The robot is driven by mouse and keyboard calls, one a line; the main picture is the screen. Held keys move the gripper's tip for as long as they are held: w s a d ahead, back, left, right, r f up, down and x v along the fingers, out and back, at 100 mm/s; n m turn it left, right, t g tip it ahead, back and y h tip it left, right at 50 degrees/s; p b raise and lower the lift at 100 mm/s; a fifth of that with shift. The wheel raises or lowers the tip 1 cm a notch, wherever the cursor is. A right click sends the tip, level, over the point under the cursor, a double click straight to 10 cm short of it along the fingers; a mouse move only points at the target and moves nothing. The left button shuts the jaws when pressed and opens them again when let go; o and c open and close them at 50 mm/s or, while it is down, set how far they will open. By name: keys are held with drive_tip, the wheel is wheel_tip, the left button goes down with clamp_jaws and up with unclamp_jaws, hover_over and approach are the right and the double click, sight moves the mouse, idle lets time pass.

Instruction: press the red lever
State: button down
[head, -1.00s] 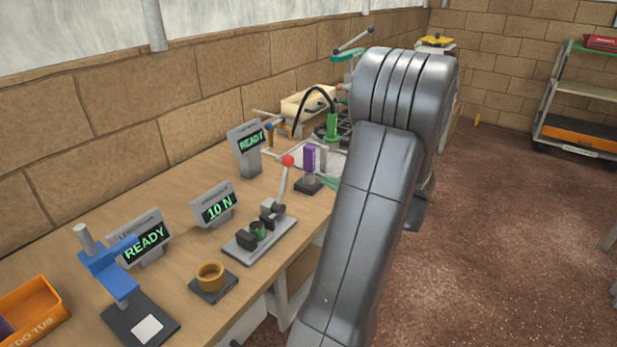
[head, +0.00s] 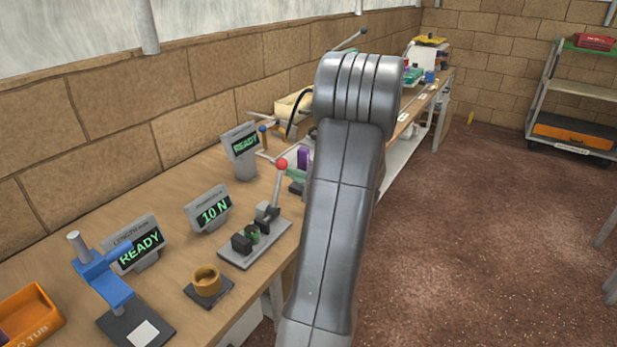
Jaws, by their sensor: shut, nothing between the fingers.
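The red lever (head: 280,174) is a grey rod with a red ball on top. It stands nearly upright, leaning slightly right, on a grey base plate (head: 262,250) on the bench. Black jaw blocks sit on that plate with a small green piece (head: 253,237) between them. My grey arm stands just right of the lever and hides part of the bench behind it. My gripper is not visible; the arm hides it or it is out of frame.
Displays reading "10 N" (head: 209,210), "READY" (head: 137,245) and "READY" (head: 242,148) stand along the bench. A brass ring (head: 207,281), a blue press (head: 103,277) and an orange tub (head: 28,318) are at the near left. A purple block (head: 303,158) stands close behind the lever. Open floor lies right.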

drive_tip(key=shift+s+a+r, duration=0.25)
drive_tip(key=shift+s+r, duration=0.1)
drive_tip(key=shift+s, duration=0.4)
drive_tip(key=shift+s+a+r, duration=0.2)
drive_tip(key=shift+s+r, duration=0.15)
drive_tip(key=shift+s, duration=0.35)
drive_tip(key=shift+s+a+b, duration=0.1)
drive_tip(key=shift+s+b, duration=0.05)
drive_tip(key=shift+b, duration=0.4)
drive_tip(key=shift+s+r+n+b, duration=0.1)
drive_tip(key=shift+n+b, duration=0.2)
drive_tip(key=shift+n, duration=0.1)
drive_tip(key=shift+s+a+b, duration=0.1)
drive_tip(key=shift+a+b, duration=0.05)
drive_tip(key=shift+b, duration=0.3)
drive_tip(key=s+a+r+n+b, duration=0.1)
drive_tip(key=s+a+n+b, duration=0.3)
drive_tip(key=b, duration=1.5)
drive_tip(key=shift+s+a+n+t+y, duration=0.15)
drive_tip(key=shift+s+n+t+y, duration=0.25)
drive_tip(key=shift+s+n, duration=1.2)
drive_tip(key=shift+w+n, duration=0.6)
drive_tip(key=shift+w+r, duration=0.1)
